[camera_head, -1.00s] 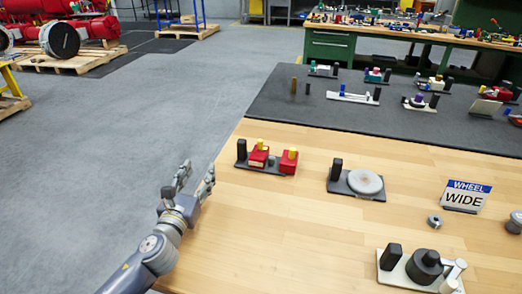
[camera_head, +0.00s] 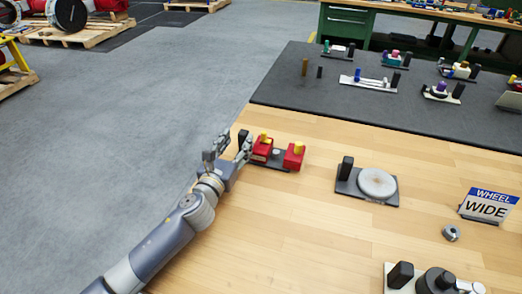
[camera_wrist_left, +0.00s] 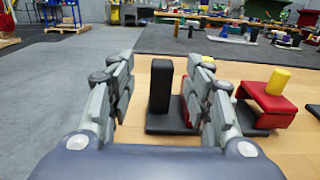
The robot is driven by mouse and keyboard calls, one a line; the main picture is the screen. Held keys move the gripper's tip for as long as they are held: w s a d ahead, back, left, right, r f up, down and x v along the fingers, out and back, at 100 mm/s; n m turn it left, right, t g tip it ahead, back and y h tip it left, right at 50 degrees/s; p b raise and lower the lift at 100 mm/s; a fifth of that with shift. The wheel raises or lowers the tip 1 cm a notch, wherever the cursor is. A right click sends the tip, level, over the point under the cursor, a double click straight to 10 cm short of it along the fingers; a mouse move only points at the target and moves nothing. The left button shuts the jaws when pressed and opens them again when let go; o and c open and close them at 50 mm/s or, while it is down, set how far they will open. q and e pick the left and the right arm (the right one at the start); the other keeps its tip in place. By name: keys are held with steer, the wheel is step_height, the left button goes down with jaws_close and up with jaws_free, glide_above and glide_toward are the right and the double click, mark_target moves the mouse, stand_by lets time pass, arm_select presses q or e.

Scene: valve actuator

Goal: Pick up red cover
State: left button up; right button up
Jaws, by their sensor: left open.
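Two red covers with yellow knobs sit on a dark base plate (camera_head: 274,165) near the left edge of the wooden table. The left cover (camera_head: 261,152) is close to my left gripper; the right cover (camera_head: 293,159) is farther off. My left gripper (camera_head: 229,146) is open and empty, just left of the plate and its black post (camera_head: 243,139). In the left wrist view the black post (camera_wrist_left: 161,85) shows between the spread fingers (camera_wrist_left: 160,95). One red cover (camera_wrist_left: 270,106) is clear right of the fingers; the other is mostly hidden behind the right finger. My right gripper is not in view.
A round grey disc (camera_head: 377,183) on a dark plate stands to the right. Bare table lies in front of the covers. A dark mat (camera_head: 300,90) lies behind.

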mark_target(241, 135)
arm_select(q)
steer(key=x, duration=0.4)
steer(key=shift+d+r, duration=0.2)
steer(key=shift+w+d, duration=0.1)
steer(key=shift+w, duration=0.3)
steer(key=shift+c, duration=1.4)
jaws_close()
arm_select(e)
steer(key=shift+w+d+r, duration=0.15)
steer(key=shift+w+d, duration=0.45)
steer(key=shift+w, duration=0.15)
